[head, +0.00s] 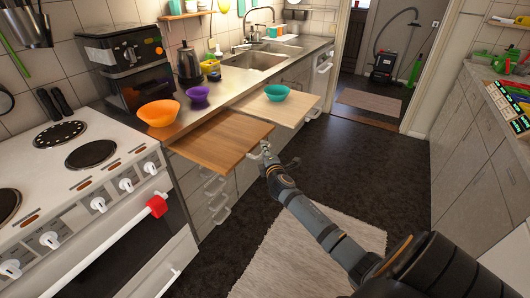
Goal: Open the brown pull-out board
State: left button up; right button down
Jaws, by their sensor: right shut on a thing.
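The brown pull-out board (222,139) is a flat wooden board standing out from under the counter, between the cooker and a paler board. Its top is bare. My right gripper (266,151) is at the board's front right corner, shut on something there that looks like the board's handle. The gripper's fingers are small in view, so the exact hold is hard to see. My left gripper is not in view.
A paler pull-out board (289,107) holding a teal bowl (277,92) stands out just beyond. Orange (158,112) and purple (198,95) bowls sit on the counter (224,87). The white cooker (84,170) is at left.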

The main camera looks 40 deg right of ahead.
jog(key=c, duration=1.6)
grip_release()
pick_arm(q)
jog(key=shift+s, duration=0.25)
pick_arm(e)
jog(key=v, duration=1.2)
jog(key=s+d+f+m+g+y+p, duration=0.15)
jog(key=s+f+m+g, duration=0.35)
jog(key=f, duration=0.9)
jog(key=s+d+f+m+g+y+p, duration=0.1)
jog(key=s+f+g+p, duration=0.15)
jog(key=s+f, duration=0.85)
pick_arm(q)
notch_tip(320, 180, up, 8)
jog(key=p, duration=0.3)
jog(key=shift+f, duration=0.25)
pick_arm(e)
jog(key=s+a+f+m+g+y, duration=0.1)
jog(key=s+a+f+m+g, duration=0.1)
jog(key=s+f, duration=0.5)
jog(key=s+a+f+m+g+y, duration=0.1)
jog(key=s+a+f+m+g, duration=0.1)
jog(key=s+a+f+m, duration=0.2)
jog(key=s+a+f+m+g+y, duration=0.1)
jog(key=s+a+f+m+g, duration=0.1)
jog(key=s+a+f, duration=0.6)
jog(key=s+f, duration=0.2)
jog(key=s, duration=0.5)
jog(key=shift+s+f+m, duration=0.25)
jog(key=shift+m, duration=0.15)
